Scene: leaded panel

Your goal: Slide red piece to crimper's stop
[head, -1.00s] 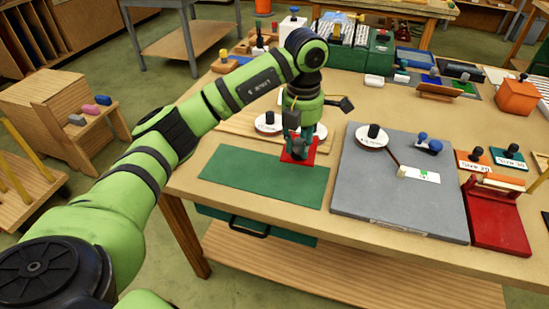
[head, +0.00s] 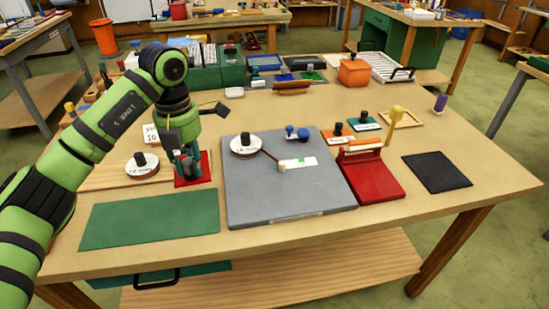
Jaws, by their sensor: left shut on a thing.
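The flat red piece (head: 205,166) is at the left part of the table, behind the right end of a green mat. My left gripper (head: 190,172) points down over it and is shut on it. The fingers hide part of the piece, and I cannot tell whether it touches the table. The red crimper (head: 378,184), with a raised yellow handle (head: 394,118), stands to the right of the grey board. Its stop cannot be made out. My right gripper is not in view.
The grey board (head: 250,200) lies between the red piece and the crimper. On it are a white round weight (head: 245,145), a small white-green piece (head: 298,163) and blue knobs (head: 297,132). The green mat (head: 150,219) is in front; a black mat (head: 437,172) lies right of the crimper.

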